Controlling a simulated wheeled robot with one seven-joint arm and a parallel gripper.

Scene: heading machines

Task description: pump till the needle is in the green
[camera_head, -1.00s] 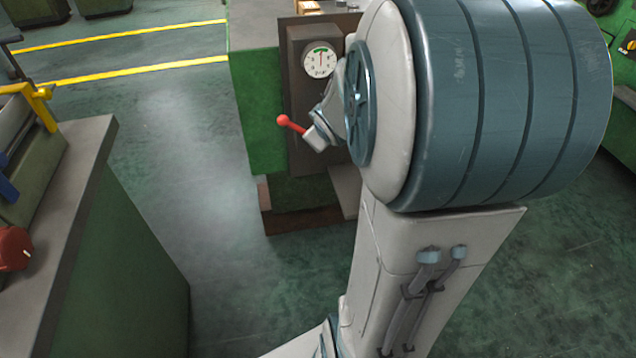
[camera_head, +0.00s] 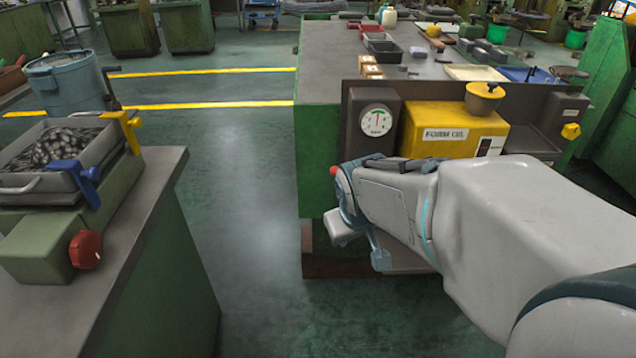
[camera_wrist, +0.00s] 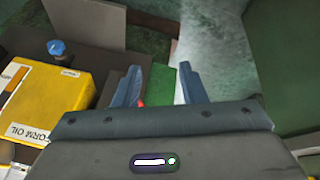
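The pressure gauge (camera_head: 376,120), a round white dial with a green arc near its top, sits on a dark panel at the left of the yellow FORM OIL box (camera_head: 453,128). Its thin needle looks roughly upright, but it is too small to read exactly against the green. The lever's red knob (camera_head: 333,171) shows just left of my wrist, below the gauge; the rest of the lever is hidden. My gripper (camera_head: 361,245) is low in front of the green bench. In the wrist view my gripper (camera_wrist: 160,70) is open, with a bit of red beside the left finger.
The green bench (camera_head: 318,130) carries trays and small blocks. At left stands another bench (camera_head: 140,215) with a bin of dark parts (camera_head: 62,146) and a red knob (camera_head: 85,249). The floor between the benches (camera_head: 240,200) is clear.

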